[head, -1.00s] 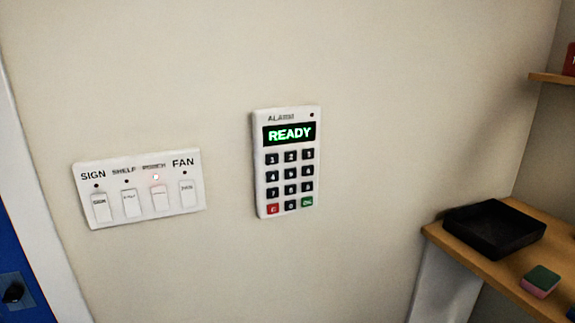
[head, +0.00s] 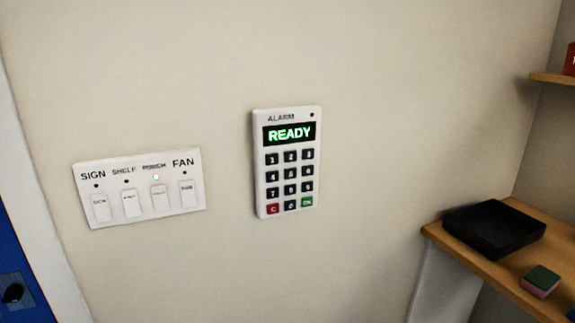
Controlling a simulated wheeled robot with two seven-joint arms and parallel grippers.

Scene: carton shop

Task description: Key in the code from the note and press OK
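A white alarm keypad (head: 287,162) is fixed to the beige wall in the middle of the head view. Its display (head: 289,134) reads READY in green. Below are rows of dark number keys, with a red C key (head: 273,209) at the bottom left and a green OK key (head: 307,202) at the bottom right. No note with a code is in view. Neither of my grippers is in view.
A white switch panel (head: 140,215) labelled SIGN, SHELF, a blurred word and FAN is left of the keypad; the third light is lit. A blue door (head: 20,240) is at the far left. A wooden shelf (head: 470,258) at right holds a black tray (head: 460,240) and a green-pink block (head: 541,281).

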